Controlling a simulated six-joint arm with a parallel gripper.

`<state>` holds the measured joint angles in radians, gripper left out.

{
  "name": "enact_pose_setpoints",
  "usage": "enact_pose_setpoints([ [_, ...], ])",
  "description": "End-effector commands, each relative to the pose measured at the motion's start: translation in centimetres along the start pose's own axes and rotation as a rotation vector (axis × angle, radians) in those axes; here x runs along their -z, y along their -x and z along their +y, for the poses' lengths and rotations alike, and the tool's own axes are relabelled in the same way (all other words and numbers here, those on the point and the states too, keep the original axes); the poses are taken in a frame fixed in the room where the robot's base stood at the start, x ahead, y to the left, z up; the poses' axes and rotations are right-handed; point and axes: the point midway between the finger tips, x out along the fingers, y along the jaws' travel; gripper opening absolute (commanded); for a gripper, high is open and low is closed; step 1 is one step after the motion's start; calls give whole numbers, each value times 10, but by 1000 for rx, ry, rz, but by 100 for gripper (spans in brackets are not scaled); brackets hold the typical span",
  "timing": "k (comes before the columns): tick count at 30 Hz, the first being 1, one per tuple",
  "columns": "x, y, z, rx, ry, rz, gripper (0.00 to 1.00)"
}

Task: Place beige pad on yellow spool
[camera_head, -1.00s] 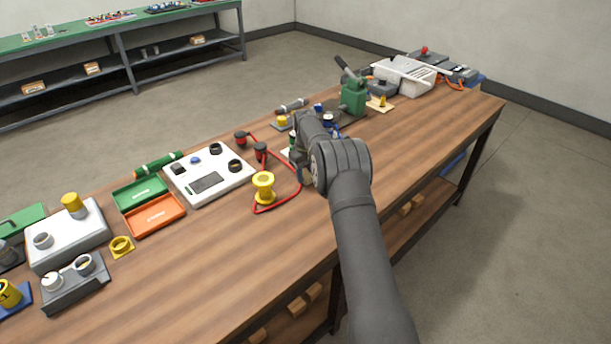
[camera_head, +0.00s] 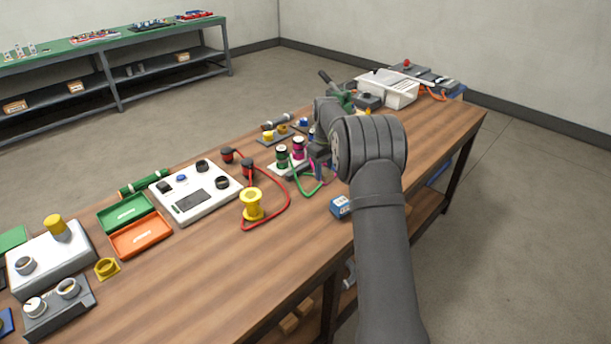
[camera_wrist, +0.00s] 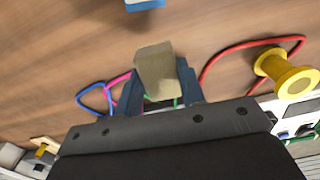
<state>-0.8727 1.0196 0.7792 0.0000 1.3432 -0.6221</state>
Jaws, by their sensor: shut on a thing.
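The beige pad (camera_wrist: 156,70) is a small block between the fingers of my gripper (camera_wrist: 160,88) in the wrist view. My gripper is shut on it and holds it above the wooden table. In the head view my arm hides most of the gripper (camera_head: 318,160), and I cannot make out the pad there. The yellow spool (camera_head: 252,205) stands upright on the table, left of my gripper and apart from it. It also shows at the right in the wrist view (camera_wrist: 286,72).
A red cable (camera_head: 289,197) loops around the spool. A white meter box (camera_head: 196,193) stands left of it. Green and magenta spools (camera_head: 298,146) stand near my gripper. A small blue box (camera_head: 340,206) lies to the right. The table front (camera_head: 215,275) is clear.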

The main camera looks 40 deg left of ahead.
Motion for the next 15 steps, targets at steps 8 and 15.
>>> enact_pose_setpoints([
  [8,11,51,-64,-2,41,4,14],
  [15,15,89,-126,-1,70,1,14],
])
